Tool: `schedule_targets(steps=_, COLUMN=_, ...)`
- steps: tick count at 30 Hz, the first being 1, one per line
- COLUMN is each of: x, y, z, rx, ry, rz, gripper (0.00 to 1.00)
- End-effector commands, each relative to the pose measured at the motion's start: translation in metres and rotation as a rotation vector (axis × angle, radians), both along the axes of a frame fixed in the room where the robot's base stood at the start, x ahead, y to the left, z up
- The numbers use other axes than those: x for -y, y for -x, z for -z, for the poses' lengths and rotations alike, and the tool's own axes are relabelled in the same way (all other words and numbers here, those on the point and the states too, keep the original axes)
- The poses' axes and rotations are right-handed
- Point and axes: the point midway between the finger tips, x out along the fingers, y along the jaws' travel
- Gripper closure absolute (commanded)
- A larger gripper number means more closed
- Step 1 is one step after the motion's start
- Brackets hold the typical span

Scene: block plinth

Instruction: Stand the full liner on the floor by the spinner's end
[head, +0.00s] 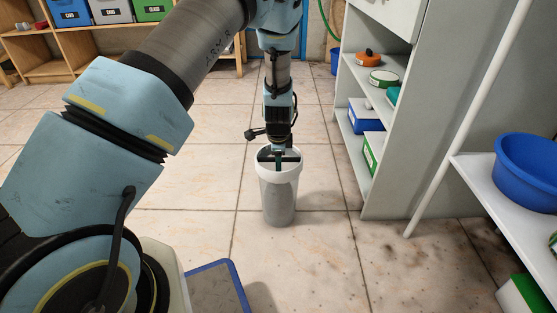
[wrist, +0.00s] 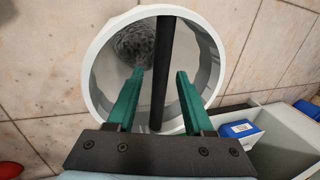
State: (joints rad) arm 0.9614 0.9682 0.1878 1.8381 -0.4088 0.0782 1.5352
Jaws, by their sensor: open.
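The liner (head: 279,205) is a tall, see-through grey tub with a thick white rim, standing upright on the tiled floor. A dark bar (wrist: 163,45) spans its mouth in the wrist view, and a rough grey mass (wrist: 132,42) shows inside. My gripper (head: 279,161) is above the liner's mouth, pointing down. In the wrist view its two green fingers (wrist: 160,72) are apart, one on each side of the bar, with gaps between. I cannot identify the spinner in either view.
A grey shelf unit (head: 352,150) with boxes and rolls stands right of the liner. A white pole (head: 465,125) and a ledge with a blue basin (head: 530,172) are farther right. A blue-edged tray (head: 235,275) lies in front. Wooden shelves (head: 70,68) stand behind. Floor left of the liner is clear.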

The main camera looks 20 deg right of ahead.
Motion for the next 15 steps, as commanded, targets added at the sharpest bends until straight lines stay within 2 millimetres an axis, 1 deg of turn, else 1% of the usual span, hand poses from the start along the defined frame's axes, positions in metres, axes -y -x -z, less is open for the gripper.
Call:
schedule_targets(steps=5, x=-0.002, y=0.007, z=-0.030, rx=0.001, ry=0.002, rz=0.002, gripper=0.48)
schedule_targets(steps=12, x=-0.009, y=0.020, z=-0.079, rx=0.001, ry=0.001, rz=0.001, gripper=0.48)
schedule_targets(steps=15, x=-0.011, y=0.025, z=-0.094, rx=0.001, ry=0.001, rz=0.002, gripper=0.48)
